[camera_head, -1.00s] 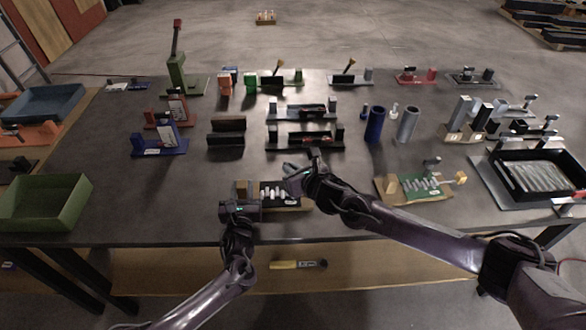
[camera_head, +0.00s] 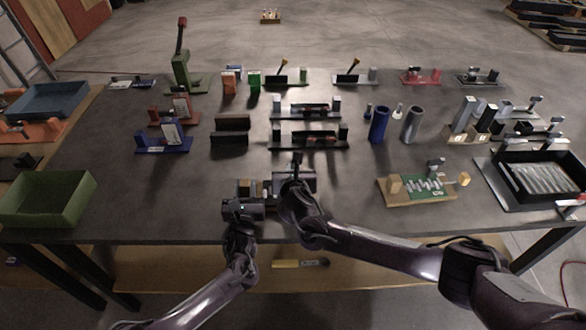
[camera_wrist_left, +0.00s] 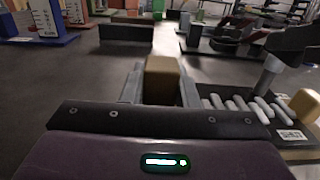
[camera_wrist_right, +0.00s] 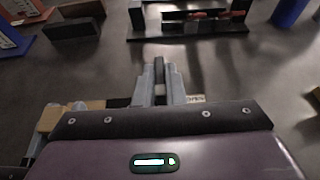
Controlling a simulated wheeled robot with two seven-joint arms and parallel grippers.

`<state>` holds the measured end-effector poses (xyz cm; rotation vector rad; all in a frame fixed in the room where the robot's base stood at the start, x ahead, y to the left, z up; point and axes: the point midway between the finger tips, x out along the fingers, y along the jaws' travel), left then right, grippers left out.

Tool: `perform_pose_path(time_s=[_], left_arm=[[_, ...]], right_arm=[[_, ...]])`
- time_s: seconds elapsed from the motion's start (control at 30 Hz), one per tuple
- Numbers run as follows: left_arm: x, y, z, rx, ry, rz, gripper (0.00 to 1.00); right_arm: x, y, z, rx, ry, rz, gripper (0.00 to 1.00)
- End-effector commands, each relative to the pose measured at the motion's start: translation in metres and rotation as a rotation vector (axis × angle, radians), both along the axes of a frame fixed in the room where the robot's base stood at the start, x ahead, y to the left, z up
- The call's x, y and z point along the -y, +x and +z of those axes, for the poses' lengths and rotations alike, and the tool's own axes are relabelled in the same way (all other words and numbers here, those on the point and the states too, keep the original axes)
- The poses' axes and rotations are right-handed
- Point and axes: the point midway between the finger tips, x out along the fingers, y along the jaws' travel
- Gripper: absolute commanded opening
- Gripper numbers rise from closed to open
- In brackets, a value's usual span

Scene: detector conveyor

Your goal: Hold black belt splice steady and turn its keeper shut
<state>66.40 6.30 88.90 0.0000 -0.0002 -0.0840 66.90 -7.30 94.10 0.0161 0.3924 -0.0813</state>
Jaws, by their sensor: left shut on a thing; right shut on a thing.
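The black belt splice (camera_wrist_left: 262,116) lies near the table's front edge, with a row of white bars, a small label and tan end blocks. My left gripper (camera_head: 243,190) is shut on the tan block (camera_wrist_left: 163,80) at its left end. My right gripper (camera_head: 295,178) is over the splice's right part, shut on a thin dark grey piece (camera_wrist_right: 159,70), which looks like the keeper's handle. The right gripper and wrist hide much of the splice in the head view. How far the keeper is turned cannot be told.
A green-board splice (camera_head: 425,186) stands to the right. Black fixtures (camera_head: 308,139) and dark blocks (camera_head: 231,130) stand behind. A green bin (camera_head: 48,199) is at the left and a black tray (camera_head: 540,177) at the right. The table between is mostly clear.

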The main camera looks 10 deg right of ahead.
Motion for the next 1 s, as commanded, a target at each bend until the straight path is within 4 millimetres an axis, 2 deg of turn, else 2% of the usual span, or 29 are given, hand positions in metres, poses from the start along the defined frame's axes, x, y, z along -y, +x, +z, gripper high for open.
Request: perform_pose_path(time_s=[0.27,0.3,0.47,0.8,1.0], left_arm=[[0.001,0.0,0.0,0.0,-0.001,-0.002,0.0],[0.001,0.0,0.0,0.0,-0.001,-0.002,0.0],[0.001,0.0,0.0,0.0,-0.001,-0.001,0.0],[0.001,0.0,-0.001,-0.001,-0.001,-0.001,0.0],[0.001,0.0,-0.001,-0.001,-0.001,-0.001,0.0]], right_arm=[[0.001,0.0,0.0,0.0,-0.002,-0.002,0.0],[0.001,0.0,0.0,0.0,-0.002,-0.002,0.11],[0.001,0.0,0.0,0.0,-0.001,-0.001,0.32],[0.0,-0.002,0.001,0.0,-0.001,0.001,0.32],[-0.002,-0.026,0.01,0.0,0.0,0.003,0.32]])
